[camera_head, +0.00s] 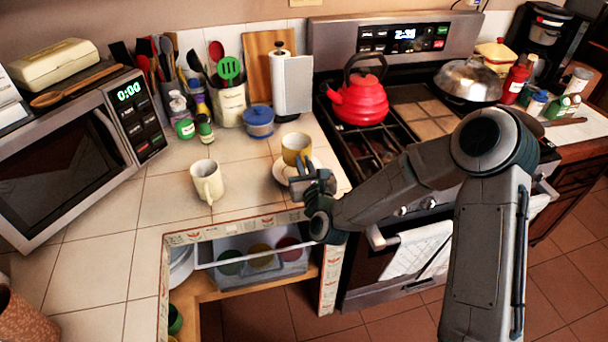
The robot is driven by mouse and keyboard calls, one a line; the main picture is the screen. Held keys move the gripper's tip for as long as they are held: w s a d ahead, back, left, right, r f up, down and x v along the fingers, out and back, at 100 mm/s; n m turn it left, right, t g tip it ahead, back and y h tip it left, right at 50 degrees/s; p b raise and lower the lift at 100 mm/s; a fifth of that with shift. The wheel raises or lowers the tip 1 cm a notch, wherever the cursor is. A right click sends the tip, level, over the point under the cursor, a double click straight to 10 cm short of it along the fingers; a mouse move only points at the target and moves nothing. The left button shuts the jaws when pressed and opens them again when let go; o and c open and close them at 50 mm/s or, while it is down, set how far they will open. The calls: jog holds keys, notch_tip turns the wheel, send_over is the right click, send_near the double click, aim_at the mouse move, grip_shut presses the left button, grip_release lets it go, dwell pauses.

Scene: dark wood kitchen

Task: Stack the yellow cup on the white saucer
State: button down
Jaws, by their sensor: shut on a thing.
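The yellow cup (296,146) is upright at the right part of the tiled counter, over the white saucer (280,172). From this view I cannot tell whether the cup's base touches the saucer or is slightly above it. My gripper (304,172) is at the near side of the cup, shut on it. The gripper hides the cup's lower front and part of the saucer. The saucer's left rim shows beside the cup.
A white mug (207,182) stands to the left on the counter. A blue lidded pot (259,122) and a utensil holder (230,104) are behind. The stove with a red kettle (361,101) is at right.

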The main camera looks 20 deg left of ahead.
notch_tip(320, 180, down, 4)
jog(key=shift+a+r+p, duration=0.1)
jog(key=shift+r+p, duration=0.05)
jog(key=shift+p, duration=0.25)
jog(key=shift+f, duration=0.2)
jog(key=shift+f+b, duration=0.3)
jog(key=shift+b, duration=0.2)
jog(key=shift+f, duration=0.1)
jog(key=c, duration=1.5)
grip_release()
